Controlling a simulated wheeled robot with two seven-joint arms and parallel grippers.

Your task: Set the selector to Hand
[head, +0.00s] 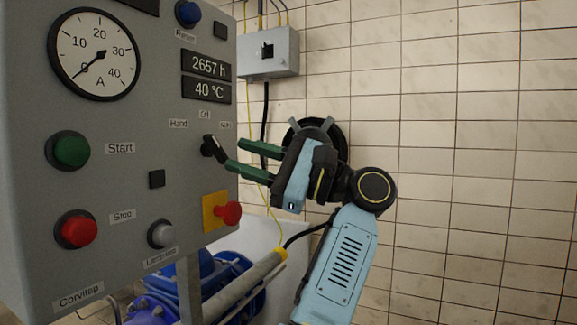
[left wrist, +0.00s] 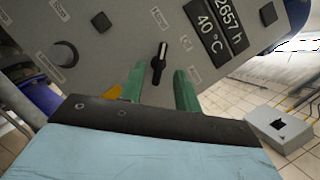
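The selector (head: 212,148) is a small black knob on the grey panel (head: 135,195), under the labels Hand (head: 178,124), Off (head: 204,114) and a third at right that is hard to read. In the left wrist view the knob (left wrist: 158,65) has a white mark that points toward the outer label (left wrist: 160,18) on the Hand side. My left gripper (head: 236,154) is open, its two green fingers apart and empty. Its tips are close to the knob, which shows between and just beyond them in the left wrist view (left wrist: 160,85). Contact is not visible. My right gripper is not in view.
A red emergency button (head: 230,213) on a yellow plate sits just below the knob. A grey wall box (head: 268,55) hangs behind. Blue pipework (head: 155,300) lies below.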

